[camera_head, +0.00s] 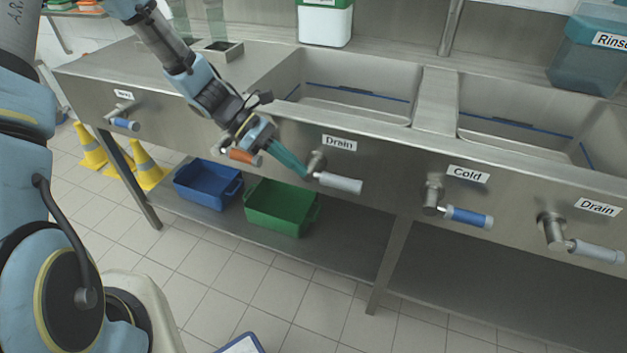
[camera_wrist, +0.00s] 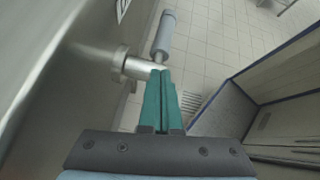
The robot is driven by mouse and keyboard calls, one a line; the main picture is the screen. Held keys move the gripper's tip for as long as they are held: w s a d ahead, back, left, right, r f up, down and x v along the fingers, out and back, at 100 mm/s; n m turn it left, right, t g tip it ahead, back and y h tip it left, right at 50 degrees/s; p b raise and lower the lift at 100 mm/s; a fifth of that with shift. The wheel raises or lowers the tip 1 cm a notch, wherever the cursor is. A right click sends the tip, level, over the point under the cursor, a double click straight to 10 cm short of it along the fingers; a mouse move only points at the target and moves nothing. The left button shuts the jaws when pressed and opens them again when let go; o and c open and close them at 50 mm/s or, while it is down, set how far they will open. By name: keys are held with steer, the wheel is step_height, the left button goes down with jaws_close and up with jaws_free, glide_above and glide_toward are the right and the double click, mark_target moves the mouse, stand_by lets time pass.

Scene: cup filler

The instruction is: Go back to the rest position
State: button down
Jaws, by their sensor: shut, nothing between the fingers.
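My gripper (camera_head: 289,160) has green fingers and is in front of the steel sink's front panel. Its fingertips are close to the left Drain valve (camera_head: 339,183), which has a light grey handle. In the wrist view, my gripper (camera_wrist: 161,75) is shut with its two green fingers side by side and nothing between them. The Drain valve's grey handle (camera_wrist: 164,38) lies just beyond the fingertips there. I cannot tell whether the fingertips touch the valve.
An orange-handled valve (camera_head: 244,157) sits partly behind my wrist. The blue Cold handle (camera_head: 467,217) and another Drain handle (camera_head: 597,251) stick out to the right. A blue crate (camera_head: 207,184) and a green crate (camera_head: 281,208) stand on the lower shelf. Yellow cones (camera_head: 147,170) stand left.

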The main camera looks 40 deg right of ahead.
steer(key=shift+w+a+r, duration=0.35)
steer(key=shift+w+a, duration=0.05)
steer(key=shift+w, duration=0.1)
